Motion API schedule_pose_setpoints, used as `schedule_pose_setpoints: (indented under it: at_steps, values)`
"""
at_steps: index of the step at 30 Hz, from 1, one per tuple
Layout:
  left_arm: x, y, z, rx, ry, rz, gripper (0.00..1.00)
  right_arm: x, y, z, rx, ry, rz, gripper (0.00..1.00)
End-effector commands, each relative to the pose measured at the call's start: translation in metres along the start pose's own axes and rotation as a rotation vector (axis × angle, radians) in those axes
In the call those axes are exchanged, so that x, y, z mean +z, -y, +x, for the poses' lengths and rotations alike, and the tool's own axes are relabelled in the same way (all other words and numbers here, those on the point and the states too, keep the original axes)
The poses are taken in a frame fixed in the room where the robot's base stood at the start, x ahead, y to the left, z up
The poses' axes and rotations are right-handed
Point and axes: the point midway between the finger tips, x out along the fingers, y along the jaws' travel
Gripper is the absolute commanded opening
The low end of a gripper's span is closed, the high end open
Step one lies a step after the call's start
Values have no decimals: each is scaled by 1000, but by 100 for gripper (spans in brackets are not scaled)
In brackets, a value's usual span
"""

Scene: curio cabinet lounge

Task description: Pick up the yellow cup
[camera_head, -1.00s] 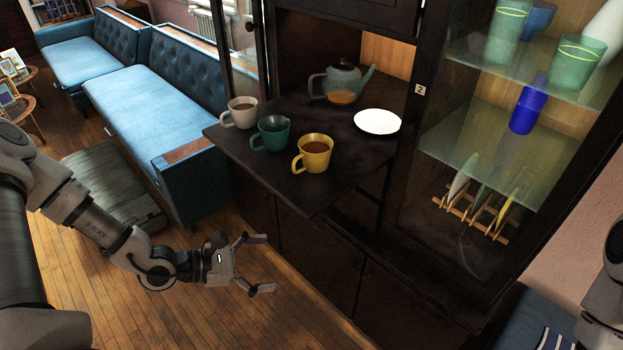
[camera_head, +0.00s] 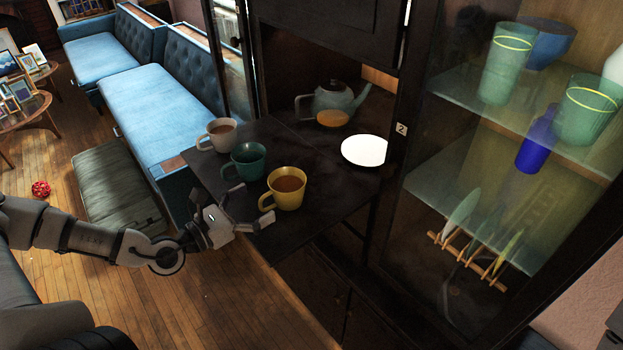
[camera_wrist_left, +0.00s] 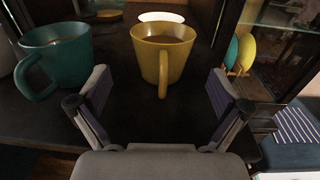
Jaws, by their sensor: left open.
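The yellow cup (camera_head: 288,190) stands upright on the dark fold-out shelf of the cabinet, with brown liquid inside. Its handle points toward my left gripper (camera_head: 252,206), which is open and empty just short of the cup at the shelf's edge. In the left wrist view the yellow cup (camera_wrist_left: 162,52) is ahead, centred between the spread fingers (camera_wrist_left: 157,105), with its handle facing me. The fingers do not enclose the cup. My right gripper is not in view.
A teal cup (camera_head: 245,163) and a white cup (camera_head: 219,134) stand left of the yellow cup. A white plate (camera_head: 364,150) and a teapot (camera_head: 333,103) are behind. A glass-fronted cabinet section (camera_head: 480,190) rises at the right. The shelf (camera_head: 325,208) is bare right of the yellow cup.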

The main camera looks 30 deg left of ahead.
Motion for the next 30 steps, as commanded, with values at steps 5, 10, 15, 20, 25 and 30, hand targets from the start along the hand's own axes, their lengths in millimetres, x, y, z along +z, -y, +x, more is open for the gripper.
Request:
schedule_pose_setpoints:
  at_steps: [5,10,15,20,25,30]
  values:
    - [-6,1,14,-6,2,3,100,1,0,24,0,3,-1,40]
    - [-3,1,27,-4,-1,3,100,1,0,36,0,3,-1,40]
    - [-3,3,40,-7,-3,6,100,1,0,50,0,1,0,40]
    - [2,5,61,-6,-4,8,100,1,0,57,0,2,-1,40]
    - [4,4,76,-3,-2,4,100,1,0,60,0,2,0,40]
    - [5,3,78,-1,0,0,100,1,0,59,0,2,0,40]
